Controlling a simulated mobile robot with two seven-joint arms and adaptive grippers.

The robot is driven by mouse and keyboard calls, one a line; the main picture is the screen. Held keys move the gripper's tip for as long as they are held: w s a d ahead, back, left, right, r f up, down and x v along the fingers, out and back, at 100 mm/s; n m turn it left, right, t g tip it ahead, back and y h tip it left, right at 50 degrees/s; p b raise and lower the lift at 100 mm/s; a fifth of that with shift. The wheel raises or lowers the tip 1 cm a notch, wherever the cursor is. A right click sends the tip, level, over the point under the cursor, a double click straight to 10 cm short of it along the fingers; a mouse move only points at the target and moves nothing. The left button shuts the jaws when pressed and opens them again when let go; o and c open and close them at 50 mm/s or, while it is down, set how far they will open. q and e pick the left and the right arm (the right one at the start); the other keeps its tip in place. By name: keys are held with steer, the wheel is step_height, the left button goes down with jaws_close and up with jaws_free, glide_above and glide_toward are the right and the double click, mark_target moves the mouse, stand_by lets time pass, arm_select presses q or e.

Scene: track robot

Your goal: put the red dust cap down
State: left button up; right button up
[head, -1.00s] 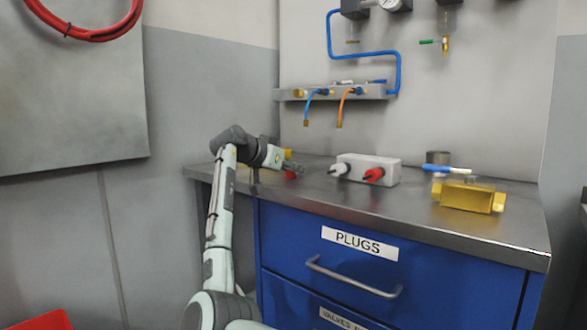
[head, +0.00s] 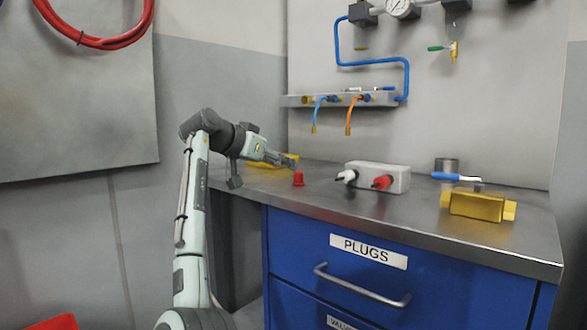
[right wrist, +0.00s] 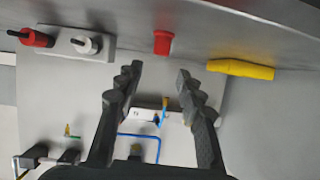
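The red dust cap (head: 298,179) stands on the steel worktop (head: 335,197), toward its left side. It also shows in the right wrist view (right wrist: 162,42), beyond the fingertips and apart from them. My right gripper (head: 292,162) is just above and left of the cap in the head view. In the right wrist view my right gripper (right wrist: 160,75) is open, with nothing between its fingers. My left gripper is not in view.
A grey block (head: 398,172) with a white and a red plug stands right of the cap. A yellow object (head: 270,161) lies behind my gripper. A brass valve (head: 477,205) with a blue handle and a metal cup (head: 447,166) stand farther right. The worktop's front is clear.

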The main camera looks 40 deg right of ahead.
steer(key=shift+v, duration=1.45)
steer(key=shift+f, duration=0.1)
